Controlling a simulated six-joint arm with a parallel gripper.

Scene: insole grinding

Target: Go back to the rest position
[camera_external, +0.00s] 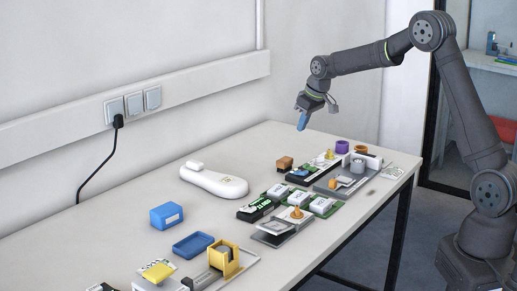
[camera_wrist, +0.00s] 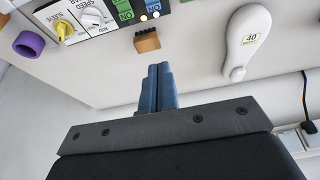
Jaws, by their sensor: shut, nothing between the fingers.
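My gripper (camera_external: 302,121) is above the far end of the table in the external view, with its blue fingers pointing down. In the wrist view my gripper (camera_wrist: 158,72) shows its two blue fingers pressed side by side, shut and empty. The fingers touch nothing. A small orange-brown block (camera_external: 285,162) lies on the table below and to the left of the fingers; it also shows in the wrist view (camera_wrist: 147,40), just beyond the fingertips.
A white insole-shaped device (camera_external: 218,183) lies mid-table. Control panels (camera_external: 316,168) and a purple ring (camera_external: 342,146) stand near the far right edge. A blue box (camera_external: 166,215), blue tray (camera_external: 193,244) and yellow holder (camera_external: 224,262) are nearer the front. The table's far left area is clear.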

